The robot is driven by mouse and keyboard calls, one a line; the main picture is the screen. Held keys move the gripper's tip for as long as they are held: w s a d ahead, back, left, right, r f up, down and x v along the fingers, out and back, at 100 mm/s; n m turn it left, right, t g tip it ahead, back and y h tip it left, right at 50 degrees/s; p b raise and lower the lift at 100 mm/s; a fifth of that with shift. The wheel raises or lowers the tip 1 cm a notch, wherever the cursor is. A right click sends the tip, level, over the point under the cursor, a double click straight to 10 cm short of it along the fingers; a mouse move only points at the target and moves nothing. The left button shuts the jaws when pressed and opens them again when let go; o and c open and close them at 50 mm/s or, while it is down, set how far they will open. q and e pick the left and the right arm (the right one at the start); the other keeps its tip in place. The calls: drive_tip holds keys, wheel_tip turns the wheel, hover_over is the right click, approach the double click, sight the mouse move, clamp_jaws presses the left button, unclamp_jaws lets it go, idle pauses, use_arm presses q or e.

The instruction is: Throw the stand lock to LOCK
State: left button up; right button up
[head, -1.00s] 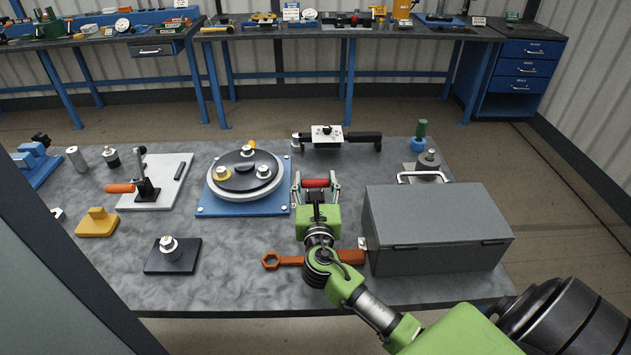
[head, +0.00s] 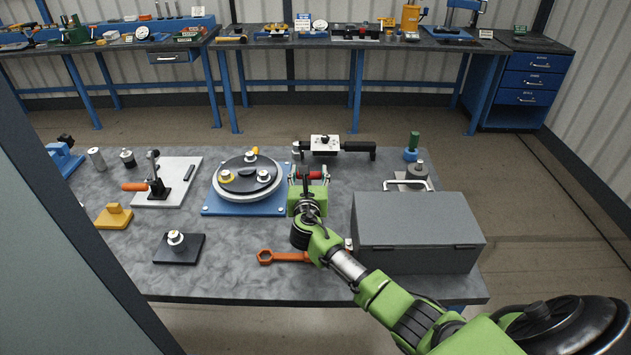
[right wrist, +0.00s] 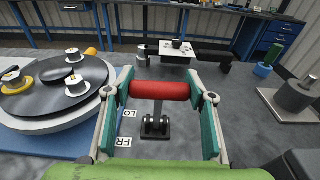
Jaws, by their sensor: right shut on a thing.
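The stand lock is a lever with a red cylindrical handle (right wrist: 160,90) on a dark link rising from a small black base (right wrist: 156,128). It stands just right of the blue-based turntable. Beside the base, a partly hidden label reading "LO" (right wrist: 128,114) lies farther from me and one reading "FR" (right wrist: 123,142) nearer. My right gripper (head: 309,174) is shut on the red handle, with a teal finger at each end of it in the right wrist view (right wrist: 160,92). In the head view, the gripper hides the lever's base. My left gripper is not in view.
The turntable (head: 233,200) on its blue plate (head: 222,211) is close on the left. A grey box (head: 415,225) stands to the right, an orange wrench (head: 285,257) in front, and a black-and-white fixture (head: 326,145) behind. Bare tabletop (head: 240,260) shows at front left.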

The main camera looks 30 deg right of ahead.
drive_tip(key=w+d+g+p, duration=0.1)
drive_tip(key=w+d+p, duration=0.2)
drive_tip(key=w+p, duration=0.2)
drive_tip(key=shift+w+d+g+y, duration=0.3)
drive_tip(key=shift+w+d, duration=0.05)
drive_tip(key=shift+w, duration=0.05)
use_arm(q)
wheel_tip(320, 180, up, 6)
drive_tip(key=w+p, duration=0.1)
use_arm(e)
drive_tip(key=shift+w+d+f+g+y, duration=0.2)
drive_tip(key=shift+w+f+g+y, duration=0.15)
drive_tip(key=shift+f+g, duration=0.2)
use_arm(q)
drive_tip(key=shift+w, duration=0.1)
use_arm(e)
drive_tip(key=shift+f, duration=0.15)
drive_tip(key=o, duration=1.6)
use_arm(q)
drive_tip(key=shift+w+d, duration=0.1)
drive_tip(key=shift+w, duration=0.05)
use_arm(e)
drive_tip(key=shift+f, duration=0.25)
drive_tip(key=shift+s, duration=0.1)
